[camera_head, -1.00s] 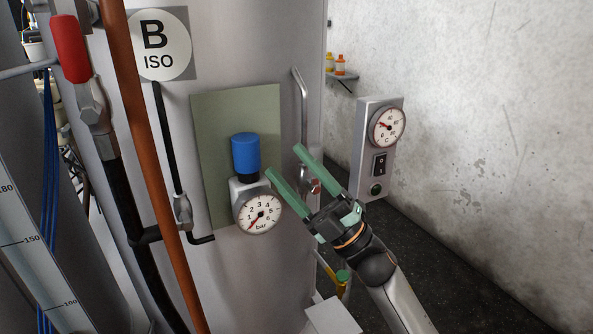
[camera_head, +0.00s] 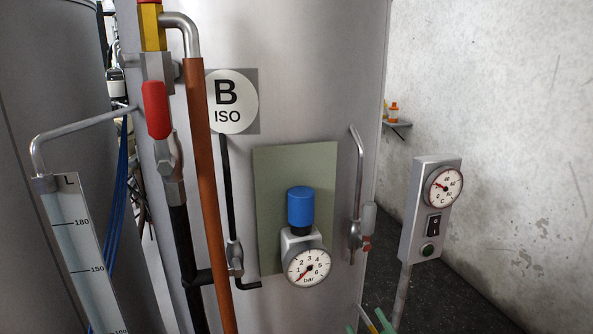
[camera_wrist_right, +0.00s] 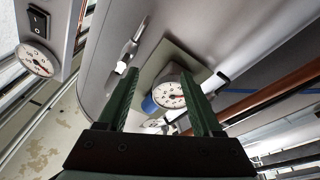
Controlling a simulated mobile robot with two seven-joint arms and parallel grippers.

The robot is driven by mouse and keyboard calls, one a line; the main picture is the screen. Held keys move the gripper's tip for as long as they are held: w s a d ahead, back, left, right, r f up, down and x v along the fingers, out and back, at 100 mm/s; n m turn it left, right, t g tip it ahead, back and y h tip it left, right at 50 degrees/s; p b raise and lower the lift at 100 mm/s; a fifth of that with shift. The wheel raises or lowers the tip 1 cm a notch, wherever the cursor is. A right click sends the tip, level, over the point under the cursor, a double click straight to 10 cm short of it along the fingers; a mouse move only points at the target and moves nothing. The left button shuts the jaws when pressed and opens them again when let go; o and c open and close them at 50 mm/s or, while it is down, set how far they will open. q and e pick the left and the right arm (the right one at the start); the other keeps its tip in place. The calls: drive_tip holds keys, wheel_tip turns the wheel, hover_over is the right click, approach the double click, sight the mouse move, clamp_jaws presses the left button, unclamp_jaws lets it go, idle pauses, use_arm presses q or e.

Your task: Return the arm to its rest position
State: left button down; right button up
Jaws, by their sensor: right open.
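My right gripper (camera_head: 367,322) shows only as two green fingertips at the bottom edge of the head view. In the right wrist view its two green fingers (camera_wrist_right: 159,80) are spread apart with nothing held between them. The pressure regulator's blue knob (camera_head: 301,207) and its round bar gauge (camera_head: 307,266) are on a green-grey plate (camera_head: 268,180) on tank B. The gripper is below and right of the gauge in the head view, apart from it. The gauge also shows between the fingers in the wrist view (camera_wrist_right: 168,95). My left gripper is not in view.
A control box (camera_head: 425,215) with a temperature dial stands right of the tank (camera_head: 310,70). A red-handled valve (camera_head: 156,110), a copper pipe (camera_head: 209,200) and a level scale (camera_head: 80,245) are at the left. The concrete wall (camera_head: 515,130) is at the right.

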drive_tip(key=s+d+f+m+g+h+p, duration=0.1)
drive_tip(key=s+f+m+g+h, duration=0.3)
drive_tip(key=s+f, duration=1.8)
drive_tip(key=d+f+m+g, duration=0.1)
drive_tip(key=m+g, duration=0.2)
drive_tip(key=g, duration=0.3)
drive_tip(key=shift+s+p, duration=0.35)
drive_tip(key=shift+p, duration=0.05)
